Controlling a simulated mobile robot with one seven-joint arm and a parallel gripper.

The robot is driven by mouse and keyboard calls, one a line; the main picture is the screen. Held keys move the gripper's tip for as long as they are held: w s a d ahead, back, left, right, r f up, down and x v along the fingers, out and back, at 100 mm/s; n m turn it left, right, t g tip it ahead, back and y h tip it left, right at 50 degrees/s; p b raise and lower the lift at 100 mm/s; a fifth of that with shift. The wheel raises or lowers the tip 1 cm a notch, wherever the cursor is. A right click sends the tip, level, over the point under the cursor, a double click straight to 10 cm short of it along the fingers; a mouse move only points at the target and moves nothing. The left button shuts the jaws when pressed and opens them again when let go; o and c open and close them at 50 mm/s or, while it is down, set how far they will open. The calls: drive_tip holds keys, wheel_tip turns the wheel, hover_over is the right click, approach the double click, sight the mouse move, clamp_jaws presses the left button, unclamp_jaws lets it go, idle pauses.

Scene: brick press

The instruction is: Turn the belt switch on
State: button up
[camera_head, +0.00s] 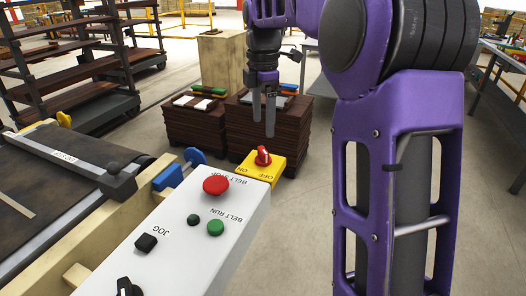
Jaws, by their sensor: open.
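The belt switch appears as a red rotary knob (263,156) on a yellow box (259,170) marked ON and OFF, at the far end of the grey control panel. The exact setting of the knob is hard to read at this size. My gripper (263,128) is open and empty, fingers pointing down. In the picture it hangs just above the knob; a small gap shows between fingertips and knob.
The control panel (240,235) carries a red belt stop button (216,185), a green belt run button (215,228) and a black jog button (146,243). The conveyor (60,190) lies left. Brown brick stacks (195,127) and a dark rack (85,60) stand behind.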

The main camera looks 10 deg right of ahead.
sight(263, 150)
wheel_tip(263, 150, down, 8)
drive_tip(key=shift+f+b, duration=0.1)
drive_tip(key=shift+b, duration=0.65)
drive_tip(key=shift+c, duration=0.2)
clamp_jaws()
